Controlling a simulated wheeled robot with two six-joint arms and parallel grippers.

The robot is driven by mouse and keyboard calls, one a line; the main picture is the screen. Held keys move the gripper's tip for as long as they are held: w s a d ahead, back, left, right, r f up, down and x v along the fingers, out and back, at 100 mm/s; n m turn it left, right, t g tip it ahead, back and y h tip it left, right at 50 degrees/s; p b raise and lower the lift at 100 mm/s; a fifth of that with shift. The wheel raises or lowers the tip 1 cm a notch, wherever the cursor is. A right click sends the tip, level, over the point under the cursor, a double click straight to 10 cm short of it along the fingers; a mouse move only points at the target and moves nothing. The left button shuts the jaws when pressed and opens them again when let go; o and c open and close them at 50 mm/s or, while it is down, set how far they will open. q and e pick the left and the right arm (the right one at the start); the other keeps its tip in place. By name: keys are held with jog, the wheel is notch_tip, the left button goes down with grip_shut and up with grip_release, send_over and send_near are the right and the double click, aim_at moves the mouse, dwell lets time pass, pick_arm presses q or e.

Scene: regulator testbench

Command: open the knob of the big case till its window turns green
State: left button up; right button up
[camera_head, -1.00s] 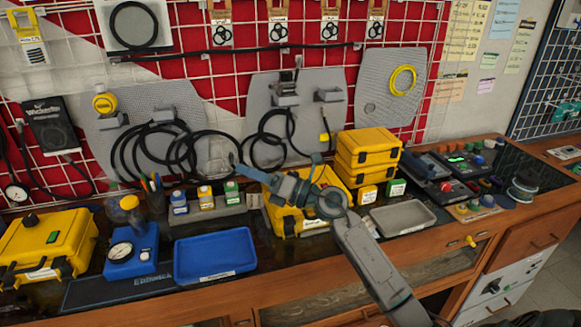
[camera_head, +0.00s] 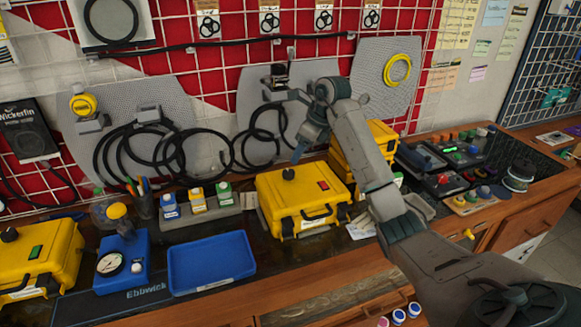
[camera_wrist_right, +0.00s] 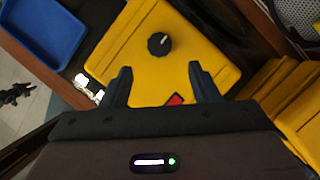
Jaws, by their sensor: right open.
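The big yellow case (camera_head: 277,208) sits closed on the bench in the middle of the head view. Its black round knob (camera_head: 289,174) stands on the lid, and its window (camera_head: 323,185) is red. My right gripper (camera_head: 298,154) is open and empty above the lid, close to the knob. In the right wrist view, the knob (camera_wrist_right: 159,44) lies just beyond the fingertips of the gripper (camera_wrist_right: 160,74), roughly centred between them and apart from them. The red window (camera_wrist_right: 174,99) shows between the fingers, partly hidden by the gripper body. My left gripper is not in view.
Another yellow case (camera_head: 40,262) with a green window is at the left. A blue tray (camera_head: 210,262) and a blue gauge box (camera_head: 122,262) stand left of the big case. Stacked yellow cases (camera_head: 381,135) are close on the right, behind my arm.

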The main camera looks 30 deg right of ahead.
aim_at(290, 172)
jog(key=p+x, duration=0.2)
jog(key=x, duration=0.5)
jog(key=shift+w+a+f, duration=0.2)
jog(key=shift+w+f, duration=0.05)
jog(key=shift+f, duration=0.4)
jog(key=c, duration=1)
